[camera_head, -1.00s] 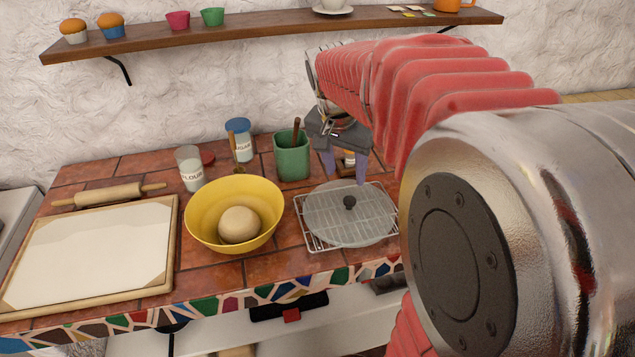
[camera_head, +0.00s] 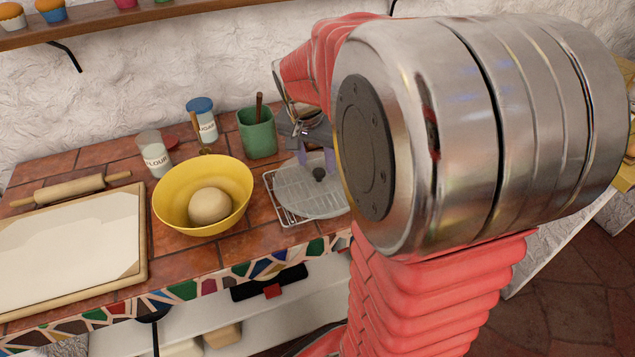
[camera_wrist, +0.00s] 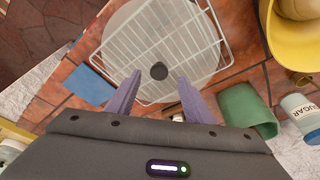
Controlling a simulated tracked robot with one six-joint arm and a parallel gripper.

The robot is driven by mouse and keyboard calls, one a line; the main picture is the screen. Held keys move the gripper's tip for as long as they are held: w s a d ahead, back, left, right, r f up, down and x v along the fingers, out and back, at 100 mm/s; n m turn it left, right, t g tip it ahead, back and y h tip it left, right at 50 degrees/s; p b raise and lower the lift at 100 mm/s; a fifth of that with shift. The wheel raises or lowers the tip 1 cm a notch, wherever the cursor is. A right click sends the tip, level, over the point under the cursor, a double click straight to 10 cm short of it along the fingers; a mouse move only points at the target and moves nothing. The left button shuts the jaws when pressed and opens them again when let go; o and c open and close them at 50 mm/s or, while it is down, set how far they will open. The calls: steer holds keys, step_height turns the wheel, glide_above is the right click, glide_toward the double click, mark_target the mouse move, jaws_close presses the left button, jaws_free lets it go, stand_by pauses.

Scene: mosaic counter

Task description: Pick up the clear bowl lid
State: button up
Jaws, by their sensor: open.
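The clear bowl lid (camera_head: 300,198) is a round, see-through disc with a dark knob (camera_head: 319,174). It lies on a wire cooling rack (camera_head: 271,183) on the tiled counter, right of the yellow bowl. In the wrist view the lid (camera_wrist: 190,72) and its knob (camera_wrist: 158,71) show beyond the fingertips. My gripper (camera_wrist: 153,80) is open and empty, with its two purple fingers to either side below the knob in the picture, not around it. In the head view my gripper (camera_head: 317,160) is partly hidden behind my arm.
A yellow bowl (camera_head: 180,215) with dough (camera_head: 210,206) stands left of the rack. A green pot (camera_head: 257,134), a sugar jar (camera_head: 202,122) and a flour jar (camera_head: 154,156) stand behind. A blue flat item (camera_wrist: 88,88) lies beside the rack.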

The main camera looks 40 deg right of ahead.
mark_target(319, 171)
steer(key=x, duration=0.3)
steer(key=shift+d+f, duration=0.1)
steer(key=shift+f, duration=0.1)
stand_by(0.3)
jaws_close()
stand_by(0.5)
